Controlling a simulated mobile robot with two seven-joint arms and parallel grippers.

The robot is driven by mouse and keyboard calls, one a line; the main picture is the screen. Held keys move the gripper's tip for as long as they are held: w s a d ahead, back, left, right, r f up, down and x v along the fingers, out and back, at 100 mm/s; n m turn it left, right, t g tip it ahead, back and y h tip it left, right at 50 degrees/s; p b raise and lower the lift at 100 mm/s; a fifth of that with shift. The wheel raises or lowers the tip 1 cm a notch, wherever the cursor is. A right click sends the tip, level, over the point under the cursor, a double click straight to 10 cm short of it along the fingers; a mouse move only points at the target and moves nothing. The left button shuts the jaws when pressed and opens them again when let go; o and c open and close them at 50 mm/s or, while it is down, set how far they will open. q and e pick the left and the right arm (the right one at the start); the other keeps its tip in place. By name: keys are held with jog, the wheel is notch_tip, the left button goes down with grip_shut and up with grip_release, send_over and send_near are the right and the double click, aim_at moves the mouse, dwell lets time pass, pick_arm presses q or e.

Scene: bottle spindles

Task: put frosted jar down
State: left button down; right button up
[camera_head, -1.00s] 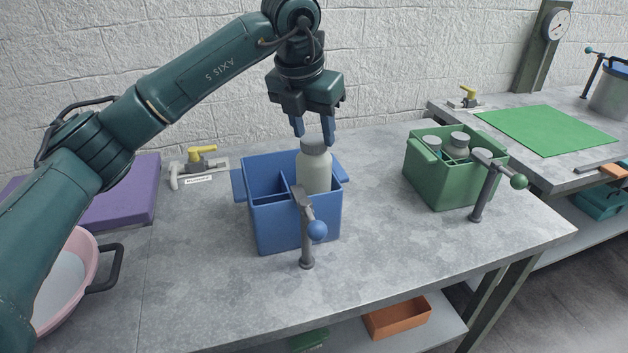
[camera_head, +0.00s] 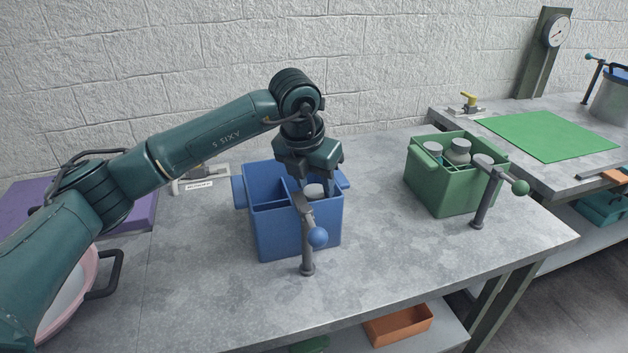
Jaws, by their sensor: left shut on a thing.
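The frosted jar (camera_head: 314,191) is down in the right-hand compartment of the blue divided crate (camera_head: 278,235). Only its grey lid shows above the crate's wall; its body is hidden inside. My left gripper (camera_head: 313,181) points down over that compartment, shut on the jar near its lid. The fingertips are partly hidden by the crate. Whether the jar touches the crate floor cannot be seen. My right gripper is not in view.
A post with a blue-knobbed lever (camera_head: 309,240) stands close in front of the blue crate. A green crate (camera_head: 437,185) with several jars stands to the right, behind a green-knobbed lever (camera_head: 489,193). A pink basin (camera_head: 84,292) is at left. The bench front is clear.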

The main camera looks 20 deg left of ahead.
pick_arm(q)
jog(key=c, duration=1)
grip_release()
jog(key=v, duration=1.2)
jog(key=shift+r, duration=0.1)
jog(key=shift+r, duration=0.1)
